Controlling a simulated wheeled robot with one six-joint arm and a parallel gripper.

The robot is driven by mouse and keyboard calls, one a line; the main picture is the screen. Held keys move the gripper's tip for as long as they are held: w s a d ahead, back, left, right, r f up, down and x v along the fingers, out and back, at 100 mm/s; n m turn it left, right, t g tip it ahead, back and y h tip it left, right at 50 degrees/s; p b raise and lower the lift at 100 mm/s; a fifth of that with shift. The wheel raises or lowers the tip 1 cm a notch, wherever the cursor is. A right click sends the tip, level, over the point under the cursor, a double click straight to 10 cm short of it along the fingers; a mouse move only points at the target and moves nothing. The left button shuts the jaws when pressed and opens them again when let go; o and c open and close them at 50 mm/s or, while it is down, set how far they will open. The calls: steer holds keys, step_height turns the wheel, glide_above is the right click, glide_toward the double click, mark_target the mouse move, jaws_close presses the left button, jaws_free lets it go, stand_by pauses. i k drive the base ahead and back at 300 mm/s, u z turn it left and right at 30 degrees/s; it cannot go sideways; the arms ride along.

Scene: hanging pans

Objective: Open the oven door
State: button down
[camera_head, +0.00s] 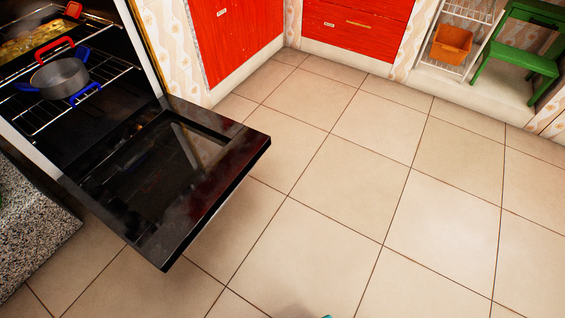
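The oven door (218,195) is dark and glossy with a glass pane. It is folded down and out from the oven at the left, lying about flat above the floor. The oven's inside is open to view, with wire racks (38,122). A grey pot (60,78) with blue handles stands on a rack, and a red handle shows beside it. My gripper is not in view. A small teal bit shows at the bottom edge, too little to identify.
Tiled floor (340,215) is clear in the middle and right. Red cabinets (235,35) stand at the back. A green chair (525,55) and an orange bin (451,44) on a white rack are at the upper right. A speckled counter (35,235) is at the lower left.

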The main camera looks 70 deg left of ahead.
mark_target(171, 167)
steer(key=u, duration=0.05)
steer(key=i, duration=1.85)
steer(key=u, duration=3)
